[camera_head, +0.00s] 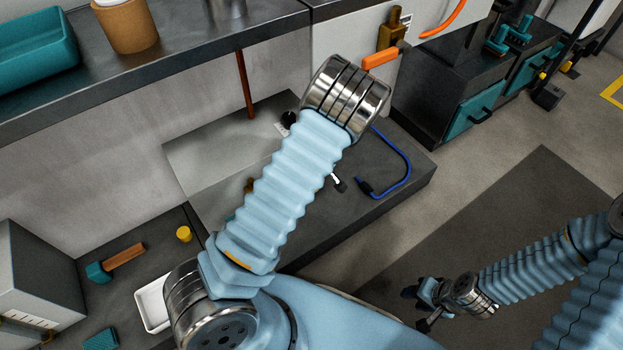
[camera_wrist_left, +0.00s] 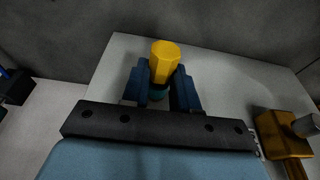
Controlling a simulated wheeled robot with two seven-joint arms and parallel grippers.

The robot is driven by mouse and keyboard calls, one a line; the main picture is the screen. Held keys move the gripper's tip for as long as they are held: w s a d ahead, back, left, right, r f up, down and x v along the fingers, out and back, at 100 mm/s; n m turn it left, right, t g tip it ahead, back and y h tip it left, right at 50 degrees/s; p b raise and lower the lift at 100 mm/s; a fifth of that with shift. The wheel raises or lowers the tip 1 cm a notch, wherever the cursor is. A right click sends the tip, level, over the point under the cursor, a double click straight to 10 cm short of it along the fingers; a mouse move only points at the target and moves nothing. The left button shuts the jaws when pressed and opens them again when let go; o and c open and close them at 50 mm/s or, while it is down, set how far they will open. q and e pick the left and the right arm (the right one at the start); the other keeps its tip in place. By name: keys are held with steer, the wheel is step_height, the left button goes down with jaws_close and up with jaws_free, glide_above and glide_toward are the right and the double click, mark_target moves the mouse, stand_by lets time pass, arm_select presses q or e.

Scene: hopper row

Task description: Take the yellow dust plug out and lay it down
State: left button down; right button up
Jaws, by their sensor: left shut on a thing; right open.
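In the left wrist view a yellow faceted plug (camera_wrist_left: 165,58) stands between the two dark blue fingers of my left gripper (camera_wrist_left: 160,82), which is shut on it. A teal ring (camera_wrist_left: 158,94) shows below the plug. A pale panel lies behind; I cannot tell whether the plug is still seated. In the head view my left gripper and this plug cannot be made out. My right gripper (camera_head: 420,308) is open and empty at the lower right, well away from the panel.
A pale panel (camera_head: 340,38) carries a brass fitting (camera_head: 392,32) and orange parts. A blue hose (camera_head: 405,172) curves over the dark bench (camera_head: 400,200). At lower left are a small yellow cylinder (camera_head: 183,233), a teal-headed hammer (camera_head: 98,271) and a white tray (camera_head: 148,300).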

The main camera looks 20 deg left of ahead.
arm_select(q)
steer(key=shift+d, duration=0.1)
steer(key=shift+s+d+p, duration=0.25)
steer(key=shift+s+d, duration=0.15)
steer(key=shift+d, duration=0.2)
steer(key=shift+s+d+p, duration=0.2)
steer(key=shift+s+d, duration=0.15)
steer(key=shift+d, duration=0.2)
steer(key=shift+s+d, duration=0.45)
steer(key=shift+d, duration=0.4)
steer(key=shift+s, duration=0.1)
